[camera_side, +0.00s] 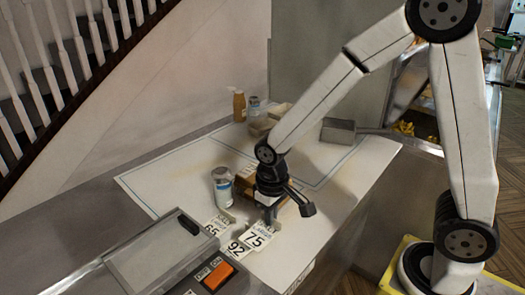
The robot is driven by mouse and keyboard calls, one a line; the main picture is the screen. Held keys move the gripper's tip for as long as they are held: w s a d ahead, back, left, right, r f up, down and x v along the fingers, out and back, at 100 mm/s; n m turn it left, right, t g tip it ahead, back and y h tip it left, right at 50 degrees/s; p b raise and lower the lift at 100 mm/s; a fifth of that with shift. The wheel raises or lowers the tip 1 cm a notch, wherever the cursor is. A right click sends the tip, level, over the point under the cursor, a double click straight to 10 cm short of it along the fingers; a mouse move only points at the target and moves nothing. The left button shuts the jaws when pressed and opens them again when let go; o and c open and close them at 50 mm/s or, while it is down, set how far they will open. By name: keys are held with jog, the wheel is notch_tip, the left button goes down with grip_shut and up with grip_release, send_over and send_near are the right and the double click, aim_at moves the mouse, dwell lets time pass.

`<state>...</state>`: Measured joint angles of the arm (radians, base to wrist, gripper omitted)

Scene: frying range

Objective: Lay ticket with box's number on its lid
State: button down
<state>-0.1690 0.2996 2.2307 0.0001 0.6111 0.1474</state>
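Several white number tickets lie near the front of the pale board: one reads 65 (213,229), one 92 (236,248), one 75 (258,237). A brown box (243,178) sits on the board behind my gripper, which partly hides it. No number on the box can be read from here. My gripper (269,214) points down just behind the 75 ticket and in front of the box. Its fingers are small and dark, so I cannot tell whether they are open or hold anything.
A white and blue can (222,187) stands left of the box. An amber bottle (239,105), a jar (254,107) and pale trays (262,125) are at the back. A machine with an orange switch (218,276) is in front. The left board is clear.

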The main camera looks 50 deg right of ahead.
jog(key=shift+n, duration=0.3)
jog(key=w+d+r, duration=0.2)
jog(key=w+d, duration=0.1)
jog(key=d, duration=0.2)
jog(key=w+d+r, duration=0.2)
jog(key=w+d, duration=0.2)
jog(key=d, duration=0.1)
jog(key=w+d+r, duration=0.3)
jog(key=w+d, duration=0.1)
jog(key=d, duration=0.2)
jog(key=shift+w, duration=0.1)
jog(key=shift+f, duration=0.25)
jog(key=shift+f, duration=2.55)
jog(key=c, duration=0.7)
grip_release()
jog(key=shift+c, duration=0.2)
